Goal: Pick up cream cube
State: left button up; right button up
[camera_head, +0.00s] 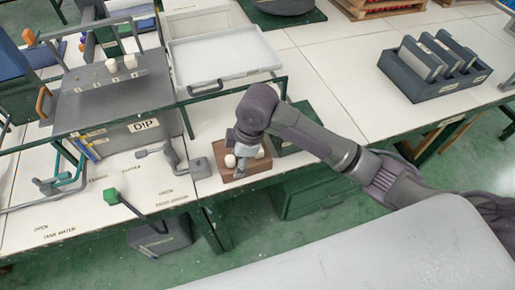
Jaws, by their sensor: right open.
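A cream cube (230,160) sits in a small brown tray (232,178) at the table's front edge. Another cream piece (260,152) shows in the same tray, partly covered by my gripper. My right gripper (241,165) reaches in from the right and points down over the tray, between the two cream pieces. It is open; its fingertips are small and partly hidden, and I cannot tell whether they touch a cube. My left gripper is not in view.
A grey tank marked DIP (145,125) stands left of the brown tray, with a lever valve (168,152) near it. A white tray (225,55) lies behind. A dark slotted box (435,80) stands at right.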

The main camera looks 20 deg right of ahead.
jog(key=w+d+r+n+g+h, duration=0.1)
jog(key=w+d+r+n+h, duration=0.2)
jog(key=w+d+r, duration=0.35)
jog(key=f, duration=0.4)
jog(key=s+f+p, duration=0.1)
jog(key=f, duration=0.1)
jog(key=shift+d+f, duration=0.2)
jog(key=shift+f+p, duration=0.65)
jog(key=shift+f, duration=2.15)
jog(key=c, duration=1)
